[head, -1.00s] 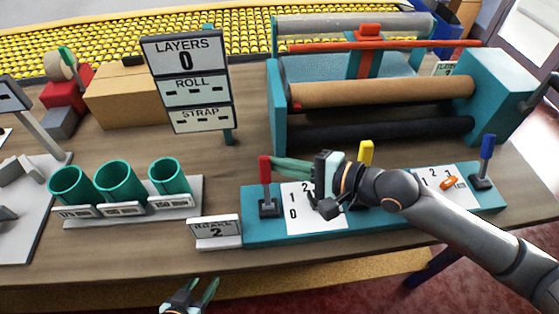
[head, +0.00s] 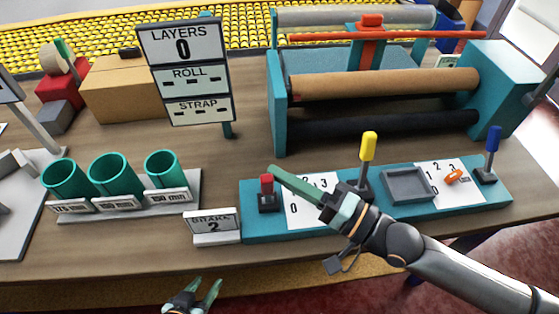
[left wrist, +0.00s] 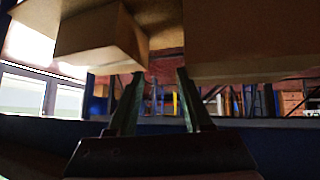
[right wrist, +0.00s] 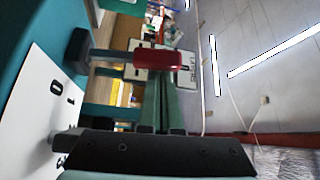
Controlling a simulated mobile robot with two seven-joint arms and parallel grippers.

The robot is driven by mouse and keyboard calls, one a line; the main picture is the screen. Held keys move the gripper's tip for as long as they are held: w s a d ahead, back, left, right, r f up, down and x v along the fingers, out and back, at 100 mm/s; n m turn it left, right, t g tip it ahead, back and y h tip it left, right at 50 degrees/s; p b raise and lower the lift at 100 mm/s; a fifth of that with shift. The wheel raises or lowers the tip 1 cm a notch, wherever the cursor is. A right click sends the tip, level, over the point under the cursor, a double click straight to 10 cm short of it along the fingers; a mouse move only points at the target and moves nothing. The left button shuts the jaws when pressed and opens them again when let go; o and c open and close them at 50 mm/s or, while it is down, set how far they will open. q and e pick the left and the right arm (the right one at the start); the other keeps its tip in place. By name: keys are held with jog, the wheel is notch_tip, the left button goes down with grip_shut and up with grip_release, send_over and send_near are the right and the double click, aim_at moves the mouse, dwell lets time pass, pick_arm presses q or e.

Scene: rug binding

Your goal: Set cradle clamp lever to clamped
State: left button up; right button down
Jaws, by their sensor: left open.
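A teal panel (head: 330,222) carries a red lever (head: 266,182), a yellow lever (head: 368,148) and a blue lever (head: 493,140); none has a readable name. The red lever looks short and tilted, while the yellow and blue ones stand up. My right gripper (head: 273,172) has its fingers together beside the red knob, just behind it in the head view. In the right wrist view the red knob (right wrist: 158,59) covers the fingertips; I cannot tell whether they touch. My left gripper (head: 205,290) is open and empty at the table's front edge.
Teal cups (head: 112,175) stand in a rack further left. A roller machine (head: 380,85) is behind the panel, and a display post (head: 185,72) reads LAYERS 0.

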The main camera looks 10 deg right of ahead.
aim_at(271, 188)
jog(key=shift+s+f+n+y+b, duration=0.5)
jog(key=shift+s+n+b, duration=0.15)
jog(key=shift+n+b, duration=0.2)
jog(key=shift+s+n+y+b, duration=0.25)
jog(key=shift+y+b, duration=0.05)
jog(key=shift+b, duration=0.05)
jog(key=shift+s+n+y+b, duration=0.35)
jog(key=shift+n+y+b, duration=0.05)
jog(key=shift+n+b, duration=0.15)
jog(key=shift+s+n+b, duration=0.25)
jog(key=shift+n+b, duration=0.15)
jog(key=shift+n, duration=0.05)
pick_arm(q)
jog(key=f, duration=0.3)
jog(key=shift+w+d, duration=0.15)
jog(key=shift+w, duration=0.2)
pick_arm(e)
jog(key=shift+y, duration=0.3)
jog(key=shift+s+f, duration=0.1)
jog(key=shift+f, duration=0.05)
